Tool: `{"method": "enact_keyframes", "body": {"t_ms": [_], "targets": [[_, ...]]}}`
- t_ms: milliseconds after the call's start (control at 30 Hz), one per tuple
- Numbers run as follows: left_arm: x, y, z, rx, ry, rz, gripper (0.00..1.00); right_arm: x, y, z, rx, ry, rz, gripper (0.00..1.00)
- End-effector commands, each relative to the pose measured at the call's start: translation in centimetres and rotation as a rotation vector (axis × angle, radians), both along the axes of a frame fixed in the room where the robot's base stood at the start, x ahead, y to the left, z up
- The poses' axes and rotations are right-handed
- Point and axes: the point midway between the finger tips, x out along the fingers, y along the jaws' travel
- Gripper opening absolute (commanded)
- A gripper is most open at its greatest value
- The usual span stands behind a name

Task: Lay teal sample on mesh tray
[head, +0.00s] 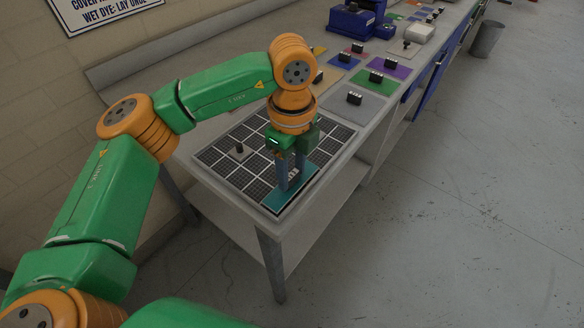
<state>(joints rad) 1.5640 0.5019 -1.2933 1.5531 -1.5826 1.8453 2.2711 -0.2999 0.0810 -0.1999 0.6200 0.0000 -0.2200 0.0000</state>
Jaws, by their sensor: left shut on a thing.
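The teal sample (278,203) is a flat sheet with a dark clip block on it, at the front right corner of the mesh tray. My left gripper (290,182) points down over it and is shut on its clip block, with the fingers partly hiding the block. The sheet looks flat and at or very close to the mesh; I cannot tell whether it touches. The mesh tray (212,155) is a dark grid in a pale frame on the near end of the bench. My right gripper is not in view.
A small brown peg (239,149) stands on the tray's left part. Further along the bench lie grey (366,107), green (381,81) and purple (388,67) swatches with dark clips.

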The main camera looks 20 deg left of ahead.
Motion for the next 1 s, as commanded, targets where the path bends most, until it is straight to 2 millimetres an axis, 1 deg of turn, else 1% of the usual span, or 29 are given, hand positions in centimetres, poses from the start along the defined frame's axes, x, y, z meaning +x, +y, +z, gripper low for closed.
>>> {"method": "enact_keyframes", "body": {"t_ms": [333,600,800,833,933,967,1000], "targets": [[0.0,0.0,-0.12,0.0,0.0,0.0,0.0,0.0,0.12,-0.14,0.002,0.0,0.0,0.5],[0.0,-0.02,-0.74,0.0,0.0,0.0,0.0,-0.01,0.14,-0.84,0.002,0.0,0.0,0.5],[-0.01,-0.02,-0.66,0.0,0.0,0.0,0.0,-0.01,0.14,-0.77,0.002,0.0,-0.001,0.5],[-0.01,-0.02,-0.66,0.0,0.0,0.0,0.52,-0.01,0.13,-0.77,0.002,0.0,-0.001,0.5],[-0.01,-0.02,-0.66,0.0,0.0,0.0,0.79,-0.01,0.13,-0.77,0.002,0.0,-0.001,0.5],[-0.01,-0.02,-0.66,0.0,0.0,0.0,0.84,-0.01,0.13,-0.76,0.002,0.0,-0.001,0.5],[-0.01,-0.02,-0.66,0.0,0.0,0.0,0.84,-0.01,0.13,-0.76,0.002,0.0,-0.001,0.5]]}}
